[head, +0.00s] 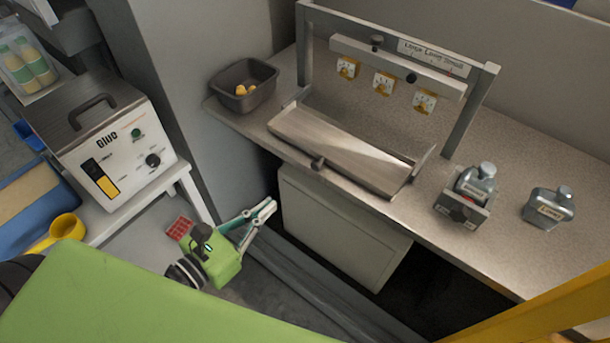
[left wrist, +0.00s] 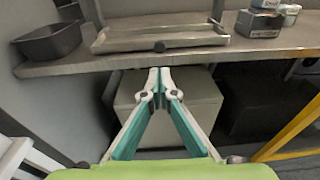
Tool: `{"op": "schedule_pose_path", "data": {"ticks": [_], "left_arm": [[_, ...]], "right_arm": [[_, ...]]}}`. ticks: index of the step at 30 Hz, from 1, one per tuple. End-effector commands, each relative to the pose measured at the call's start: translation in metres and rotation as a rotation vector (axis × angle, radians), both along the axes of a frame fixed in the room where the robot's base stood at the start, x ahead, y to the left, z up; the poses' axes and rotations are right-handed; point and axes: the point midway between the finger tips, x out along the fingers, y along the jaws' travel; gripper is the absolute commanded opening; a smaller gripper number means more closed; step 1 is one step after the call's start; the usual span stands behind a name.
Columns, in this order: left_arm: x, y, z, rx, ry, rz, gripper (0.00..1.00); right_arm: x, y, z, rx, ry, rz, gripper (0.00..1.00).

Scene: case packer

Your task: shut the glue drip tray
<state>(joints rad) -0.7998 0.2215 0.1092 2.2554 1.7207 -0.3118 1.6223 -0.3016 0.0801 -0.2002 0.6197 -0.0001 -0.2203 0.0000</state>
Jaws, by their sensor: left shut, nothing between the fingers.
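A shallow metal tray (head: 345,150) with a dark knob (head: 318,163) on its front edge lies on the counter in front of an upright metal frame. I take it for the drip tray, though I read no label on it. Its front edge is near the counter's front edge. It also shows in the left wrist view (left wrist: 190,39), above and beyond my fingertips. My left gripper (head: 270,206) is shut and empty, in front of and below the counter, apart from the tray. In the left wrist view its fingertips (left wrist: 160,78) meet. My right gripper is not in view.
A dark bin (head: 243,86) with yellow items stands left of the tray. Metal bottles (head: 548,207) stand to the right. A pale cabinet (head: 338,225) is under the counter. The glue machine (head: 105,145) is at left. A yellow bar (head: 550,310) crosses the lower right.

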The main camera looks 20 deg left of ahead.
Motion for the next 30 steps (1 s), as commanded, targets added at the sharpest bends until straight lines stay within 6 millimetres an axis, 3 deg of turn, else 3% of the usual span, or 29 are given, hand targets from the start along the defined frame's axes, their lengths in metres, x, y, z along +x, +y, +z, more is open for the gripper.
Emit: {"op": "schedule_pose_path", "data": {"ticks": [21, 30], "left_arm": [[0.102, -0.039, -0.012, 0.004, -0.001, 0.0, 0.0], [0.125, -0.048, -0.018, 0.005, 0.0, 0.0, 0.0]], "right_arm": [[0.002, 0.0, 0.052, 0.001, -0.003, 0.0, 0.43], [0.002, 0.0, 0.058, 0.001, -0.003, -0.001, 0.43]]}}
